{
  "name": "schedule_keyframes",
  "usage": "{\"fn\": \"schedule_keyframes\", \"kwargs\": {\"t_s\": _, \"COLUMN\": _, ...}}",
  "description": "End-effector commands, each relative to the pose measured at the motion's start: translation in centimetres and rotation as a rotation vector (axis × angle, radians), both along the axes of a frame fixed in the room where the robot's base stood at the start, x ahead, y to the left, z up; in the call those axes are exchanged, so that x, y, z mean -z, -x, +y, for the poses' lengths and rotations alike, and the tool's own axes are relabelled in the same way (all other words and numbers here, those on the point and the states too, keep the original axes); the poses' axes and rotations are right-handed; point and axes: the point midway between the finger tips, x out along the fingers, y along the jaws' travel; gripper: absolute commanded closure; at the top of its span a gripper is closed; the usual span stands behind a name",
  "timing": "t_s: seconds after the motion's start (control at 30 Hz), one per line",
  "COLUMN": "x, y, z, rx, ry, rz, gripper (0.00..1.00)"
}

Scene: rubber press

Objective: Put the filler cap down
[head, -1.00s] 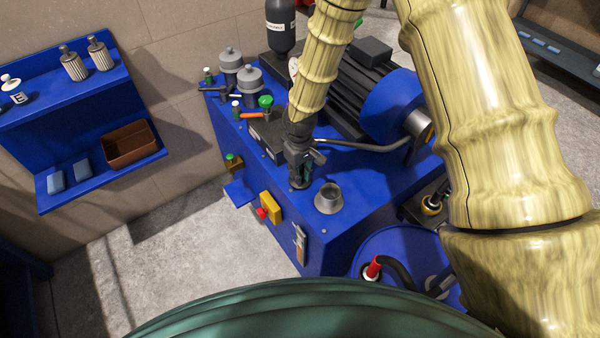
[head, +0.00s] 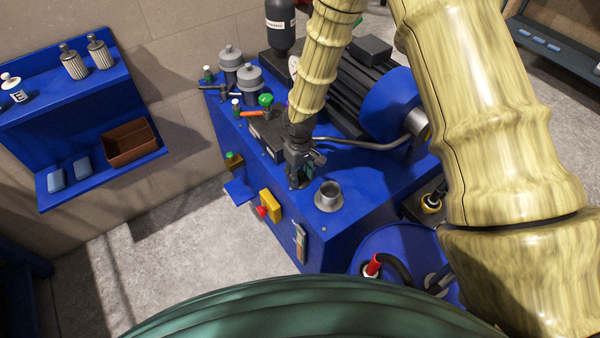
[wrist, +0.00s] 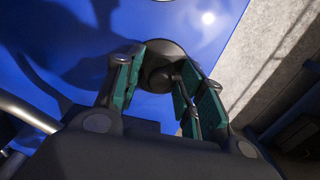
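The filler cap (wrist: 160,74) is a dark round cap with a raised middle. In the wrist view it is between my green-padded fingers, against the blue tank top. My gripper (wrist: 164,60) points down over it, with its fingers apart and a small gap showing beside the cap's raised middle. In the head view my gripper (head: 299,174) is low at the tank top, just left of the grey filler neck (head: 328,197), which stands open. The cap is mostly hidden by the fingers there, and its exact contact with the surface is hard to see.
The blue tank top (head: 350,180) carries a motor (head: 388,103), a bent metal pipe (head: 360,146) and several valves behind my gripper. A yellow box with a red button (head: 268,207) is on the front side. A shelf with a brown bin (head: 130,146) is at left.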

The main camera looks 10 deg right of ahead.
Motion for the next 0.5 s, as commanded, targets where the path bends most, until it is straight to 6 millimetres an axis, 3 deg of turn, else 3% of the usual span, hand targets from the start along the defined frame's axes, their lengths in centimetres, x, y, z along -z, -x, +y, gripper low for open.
{"fn": "schedule_keyframes", "kwargs": {"t_s": 0.17, "x": -1.4, "y": -0.1, "z": 0.0, "rx": 0.000, "ry": -0.001, "rz": -0.003, "gripper": 0.61}}
{"fn": "schedule_keyframes", "kwargs": {"t_s": 0.5, "x": -6.1, "y": -0.1, "z": 0.0, "rx": 0.001, "ry": -0.002, "rz": -0.004, "gripper": 0.61}}
